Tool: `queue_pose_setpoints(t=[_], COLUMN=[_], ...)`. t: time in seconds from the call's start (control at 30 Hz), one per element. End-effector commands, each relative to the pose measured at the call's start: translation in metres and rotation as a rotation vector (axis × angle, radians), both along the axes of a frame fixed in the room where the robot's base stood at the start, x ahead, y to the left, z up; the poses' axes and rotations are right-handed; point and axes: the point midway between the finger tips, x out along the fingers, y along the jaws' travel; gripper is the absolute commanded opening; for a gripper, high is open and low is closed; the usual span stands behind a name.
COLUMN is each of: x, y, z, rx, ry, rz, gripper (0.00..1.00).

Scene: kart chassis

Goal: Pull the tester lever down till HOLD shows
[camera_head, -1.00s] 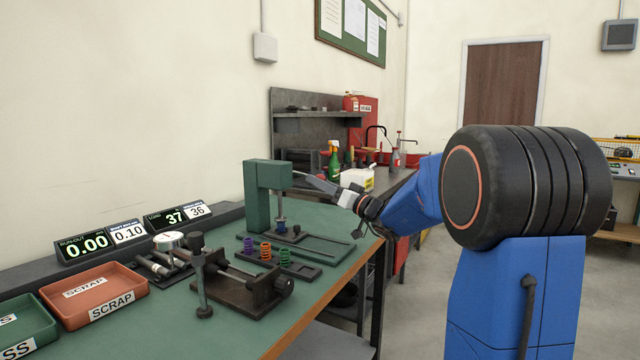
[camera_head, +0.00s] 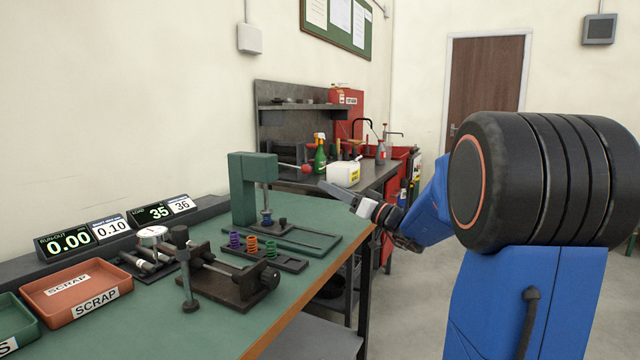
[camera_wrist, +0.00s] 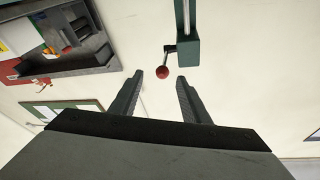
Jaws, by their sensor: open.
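The green tester (camera_head: 243,190) stands upright at the back of the bench, with a spring under its ram. Its lever ends in a red ball knob (camera_head: 307,168), out to the tester's right. In the wrist view the red knob (camera_wrist: 162,72) shows between and beyond the fingertips, with its dark lever arm (camera_wrist: 170,50) joining the green body. My gripper (camera_head: 322,185) is open and empty, right of the knob and apart from it in the head view. The load display (camera_head: 159,212) reads 35, next to a card marked 36. I see no HOLD on it.
Purple, orange and green springs (camera_head: 252,245) stand in a rack before the tester. A dark clamp fixture (camera_head: 232,285) and a red scrap tray (camera_head: 75,296) lie nearer. A white jug (camera_head: 343,174) stands on the bench behind. The bench's right edge is clear.

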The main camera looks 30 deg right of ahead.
Motion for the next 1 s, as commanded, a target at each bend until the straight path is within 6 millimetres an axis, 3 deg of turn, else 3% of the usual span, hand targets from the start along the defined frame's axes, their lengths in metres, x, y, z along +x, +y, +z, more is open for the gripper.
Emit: queue_pose_setpoints(t=[0.2, 0.4, 0.87, 1.0], x=[-0.032, -0.050, -0.058, -0.057], y=[-0.017, -0.027, -0.030, -0.030], z=[-0.010, -0.016, -0.018, -0.012], rx=[0.001, 0.001, 0.001, -0.024], ry=[0.001, 0.002, 0.001, -0.005], rz=[-0.004, -0.002, -0.002, 0.003], gripper=[0.42, 0.42, 0.42, 0.11])
